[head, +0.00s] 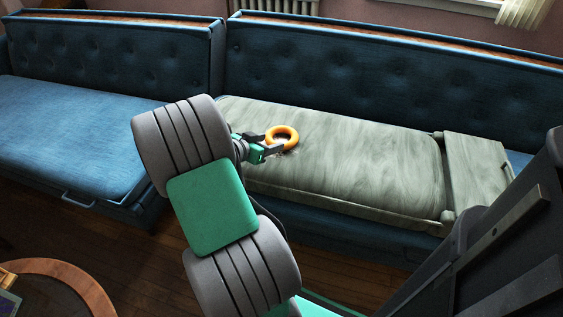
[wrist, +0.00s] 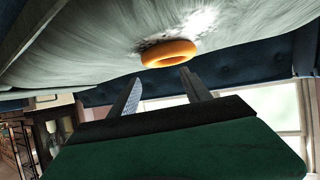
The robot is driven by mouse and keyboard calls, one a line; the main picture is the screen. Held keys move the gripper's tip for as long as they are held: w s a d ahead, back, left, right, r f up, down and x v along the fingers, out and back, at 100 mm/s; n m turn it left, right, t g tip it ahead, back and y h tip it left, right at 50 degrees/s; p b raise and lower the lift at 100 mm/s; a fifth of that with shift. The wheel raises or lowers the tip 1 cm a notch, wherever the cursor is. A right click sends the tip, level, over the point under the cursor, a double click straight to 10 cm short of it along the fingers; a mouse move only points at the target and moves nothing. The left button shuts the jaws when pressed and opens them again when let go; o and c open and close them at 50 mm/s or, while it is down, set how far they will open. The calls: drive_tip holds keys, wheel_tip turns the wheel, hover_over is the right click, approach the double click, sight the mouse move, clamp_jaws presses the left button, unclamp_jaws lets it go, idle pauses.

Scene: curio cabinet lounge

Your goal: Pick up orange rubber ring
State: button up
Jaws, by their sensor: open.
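The orange rubber ring (head: 283,137) lies flat on the pale grey-green cushion (head: 340,160) of the right-hand sofa in the head view. In the wrist view the ring (wrist: 168,53) sits just beyond my fingertips, and the picture is turned so the cushion is at the top. My gripper (head: 272,143) is at the ring's left side, with its fingers apart and pointing toward it. In the wrist view my gripper (wrist: 159,82) shows two spread fingers with nothing between them. Whether a finger touches the ring I cannot tell.
The tufted blue backrest (head: 350,70) rises behind the cushion. A blue sofa (head: 70,130) stands to the left. A grey-green panel (head: 478,175) lies at the cushion's right end. A round wooden table (head: 75,275) is at the lower left. The cushion around the ring is clear.

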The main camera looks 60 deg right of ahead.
sight(291, 139)
drive_tip(key=shift+s+d+f+m+g+h+b, duration=0.3)
drive_tip(key=shift+s+d+f+m+g+h, duration=0.1)
drive_tip(key=shift+s+d+f, duration=0.75)
drive_tip(key=x, duration=0.3)
drive_tip(key=b+x, duration=0.1)
drive_tip(key=x, duration=0.3)
drive_tip(key=shift+d+r+b, duration=0.15)
drive_tip(key=shift+r+b, duration=0.05)
drive_tip(key=shift+b, duration=0.1)
drive_tip(key=shift+c, duration=0.6)
clamp_jaws()
